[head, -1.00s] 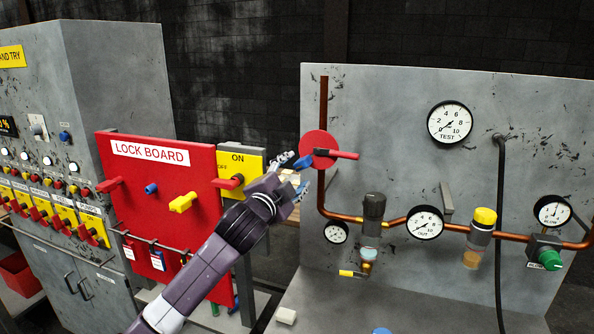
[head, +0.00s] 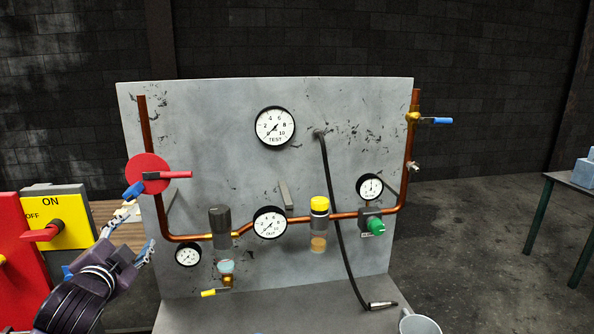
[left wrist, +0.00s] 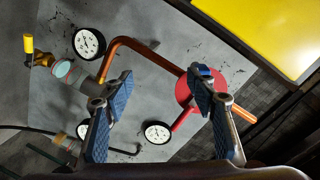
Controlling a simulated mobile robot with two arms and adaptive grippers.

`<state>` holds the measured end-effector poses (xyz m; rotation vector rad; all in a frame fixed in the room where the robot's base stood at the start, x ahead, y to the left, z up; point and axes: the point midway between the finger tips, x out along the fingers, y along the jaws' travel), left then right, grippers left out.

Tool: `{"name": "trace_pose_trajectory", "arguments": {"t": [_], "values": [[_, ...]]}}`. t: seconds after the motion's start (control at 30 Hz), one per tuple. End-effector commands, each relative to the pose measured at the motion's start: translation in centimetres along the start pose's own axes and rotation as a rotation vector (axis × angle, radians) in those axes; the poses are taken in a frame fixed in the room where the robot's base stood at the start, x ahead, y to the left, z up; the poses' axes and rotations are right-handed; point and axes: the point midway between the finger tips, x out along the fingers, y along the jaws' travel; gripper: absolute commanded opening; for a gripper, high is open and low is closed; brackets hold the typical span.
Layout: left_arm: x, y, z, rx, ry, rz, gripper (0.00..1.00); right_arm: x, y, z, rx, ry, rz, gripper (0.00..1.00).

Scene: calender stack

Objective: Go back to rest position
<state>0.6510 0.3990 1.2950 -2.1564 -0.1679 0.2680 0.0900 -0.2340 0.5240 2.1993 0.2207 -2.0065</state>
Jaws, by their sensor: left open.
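My left gripper (head: 138,222) is in the lower left of the head view, in front of the left end of the grey pipe panel (head: 225,115). Its fingers are apart and nothing is between them. In the left wrist view the open fingers (left wrist: 160,112) have blue pads, and the red disc (left wrist: 185,92) shows behind the finger on the right. In the head view the red disc with its red handle (head: 148,174) sits on the copper pipe just above the gripper. I cannot tell whether the fingertips touch it. My right gripper does not show.
A yellow ON/OFF switch box (head: 70,205) with a red handle stands close to the left of my gripper. The panel carries gauges (head: 275,127), a green knob (head: 376,226) and a hanging black hose (head: 337,210). A table (head: 575,181) stands far right, with open floor before it.

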Motion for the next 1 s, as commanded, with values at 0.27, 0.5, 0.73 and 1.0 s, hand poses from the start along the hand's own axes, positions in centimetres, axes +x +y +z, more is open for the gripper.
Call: {"name": "trace_pose_trajectory", "arguments": {"t": [0.27, 0.5, 0.73, 1.0], "values": [[-7.9, 19.0, 6.2, -0.204, -0.227, 0.335, 0.52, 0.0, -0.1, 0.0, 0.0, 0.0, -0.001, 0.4], [-19.7, 31.1, 10.4, -0.388, -0.491, 0.582, 0.52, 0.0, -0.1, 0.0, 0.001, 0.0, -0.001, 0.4], [-29.4, 36.6, 12.2, -0.513, -0.707, 0.723, 0.52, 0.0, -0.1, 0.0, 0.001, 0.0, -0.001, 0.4], [-34.9, 41.4, 14.4, -0.581, -0.868, 0.802, 0.52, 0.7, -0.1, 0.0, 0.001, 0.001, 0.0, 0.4]]}}
